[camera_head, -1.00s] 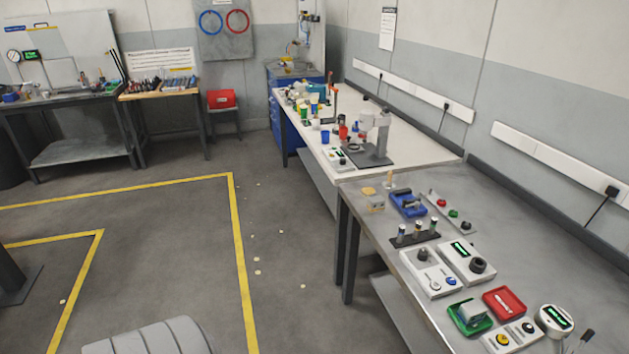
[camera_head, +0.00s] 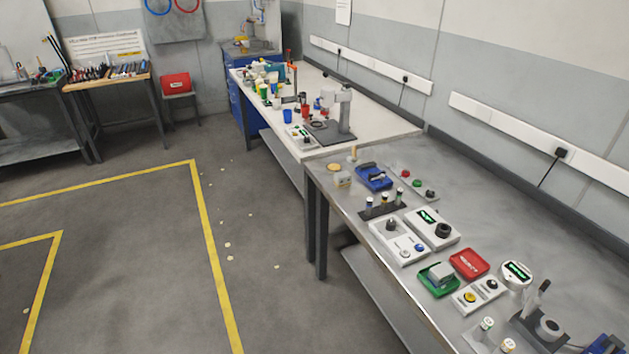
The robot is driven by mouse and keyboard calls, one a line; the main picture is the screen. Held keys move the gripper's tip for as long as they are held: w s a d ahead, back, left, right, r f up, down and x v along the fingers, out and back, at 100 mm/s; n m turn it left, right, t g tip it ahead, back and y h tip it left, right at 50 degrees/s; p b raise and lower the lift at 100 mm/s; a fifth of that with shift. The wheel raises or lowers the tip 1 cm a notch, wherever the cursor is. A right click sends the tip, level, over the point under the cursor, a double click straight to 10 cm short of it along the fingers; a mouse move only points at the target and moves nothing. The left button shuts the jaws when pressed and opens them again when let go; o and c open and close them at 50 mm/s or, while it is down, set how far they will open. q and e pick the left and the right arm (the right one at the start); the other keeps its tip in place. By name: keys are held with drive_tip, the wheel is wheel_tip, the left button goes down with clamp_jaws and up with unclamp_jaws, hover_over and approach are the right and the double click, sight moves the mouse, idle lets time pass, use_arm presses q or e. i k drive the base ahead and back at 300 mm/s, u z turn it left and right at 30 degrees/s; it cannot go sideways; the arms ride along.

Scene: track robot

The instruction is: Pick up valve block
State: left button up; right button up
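I cannot tell for sure which thing is the valve block. A grey block (camera_head: 440,271) lies in a small green tray (camera_head: 432,287) on the grey workbench at the right. Neither of my grippers is in view.
The grey bench (camera_head: 480,180) also bears a red tray (camera_head: 469,264), control boxes (camera_head: 400,242), a blue fixture (camera_head: 374,177) and a dark stand (camera_head: 543,325). A white bench (camera_head: 385,125) adjoins it.

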sight(342, 179)
drive_tip(key=u, duration=1.3)
drive_tip(key=i, duration=2.4)
drive_tip(key=z, duration=3.15)
